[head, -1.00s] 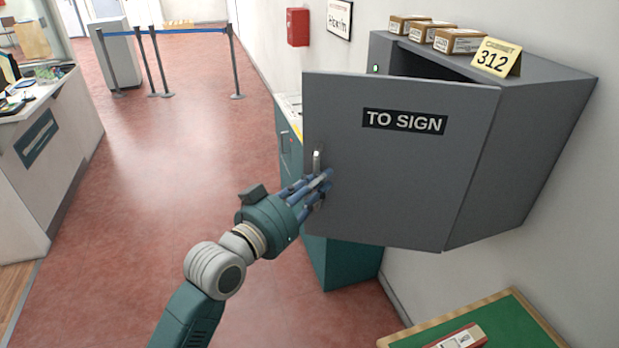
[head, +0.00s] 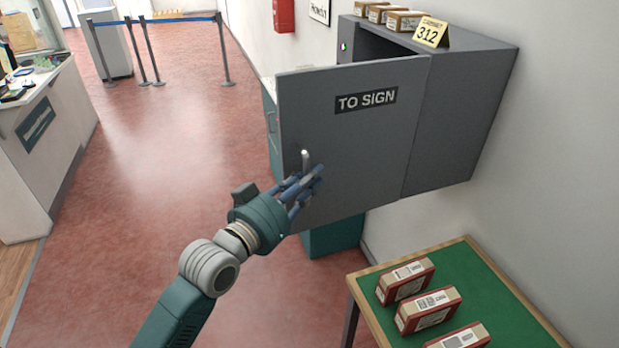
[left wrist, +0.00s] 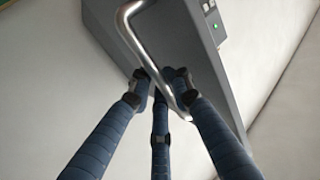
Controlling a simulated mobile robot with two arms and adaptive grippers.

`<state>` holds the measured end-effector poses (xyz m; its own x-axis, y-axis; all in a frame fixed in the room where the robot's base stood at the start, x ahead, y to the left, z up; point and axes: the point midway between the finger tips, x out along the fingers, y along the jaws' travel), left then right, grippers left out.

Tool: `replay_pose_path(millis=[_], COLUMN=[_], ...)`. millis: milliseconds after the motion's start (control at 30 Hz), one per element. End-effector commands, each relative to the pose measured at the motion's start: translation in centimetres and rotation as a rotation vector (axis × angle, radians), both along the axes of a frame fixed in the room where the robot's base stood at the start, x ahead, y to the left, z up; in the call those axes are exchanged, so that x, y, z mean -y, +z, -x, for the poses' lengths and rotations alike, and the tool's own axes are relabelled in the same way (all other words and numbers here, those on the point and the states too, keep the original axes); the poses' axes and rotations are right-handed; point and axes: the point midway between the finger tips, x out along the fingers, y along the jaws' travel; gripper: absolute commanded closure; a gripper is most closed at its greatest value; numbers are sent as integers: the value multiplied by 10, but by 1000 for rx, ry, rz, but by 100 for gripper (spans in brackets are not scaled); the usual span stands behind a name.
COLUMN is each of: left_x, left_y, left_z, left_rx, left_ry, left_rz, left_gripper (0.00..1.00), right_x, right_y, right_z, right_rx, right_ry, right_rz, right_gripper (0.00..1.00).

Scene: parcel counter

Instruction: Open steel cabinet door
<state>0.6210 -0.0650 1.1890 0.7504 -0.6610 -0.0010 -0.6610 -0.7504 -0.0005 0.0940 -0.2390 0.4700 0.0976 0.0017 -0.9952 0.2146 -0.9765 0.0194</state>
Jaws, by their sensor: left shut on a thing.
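The grey steel cabinet (head: 462,120) hangs on the right wall. Its door (head: 355,140), labelled TO SIGN, stands partly open, with a dark gap showing behind its top edge. The metal handle (head: 305,160) is near the door's left edge. My left gripper (head: 312,178) is shut on the handle, its blue fingers around the lower part. In the left wrist view the bent silver handle (left wrist: 150,50) passes between the fingers (left wrist: 163,88). The cabinet's inside is mostly hidden by the door. My right gripper is not in view.
Several small boxes (head: 403,20) and a yellow 312 sign (head: 431,31) stand on the cabinet. Below right, a green-topped table (head: 455,262) holds red-and-brown parcels (head: 427,309). A teal cupboard (head: 334,237) stands behind the door. Red floor (head: 150,190) at left is clear.

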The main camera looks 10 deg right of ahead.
Motion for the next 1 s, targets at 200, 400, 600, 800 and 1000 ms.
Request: replay_pose_path(millis=[200, 400, 600, 800, 1000], left_x=[0, 0, 0, -1, -16], left_y=[0, 0, 0, 0, -1], left_z=[0, 0, 0, 1, 17], left_rx=[1, 1, 1, 1, 0], left_ry=[1, 1, 0, 0, 0], left_rz=[-2, -2, -1, -1, -4], left_gripper=[100, 100, 66, 66, 66], right_x=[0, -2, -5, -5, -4], right_y=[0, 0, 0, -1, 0], right_z=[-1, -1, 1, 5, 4], right_rx=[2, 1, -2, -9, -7], right_ry=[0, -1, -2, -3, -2], right_rz=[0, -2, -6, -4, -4], right_gripper=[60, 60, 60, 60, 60])
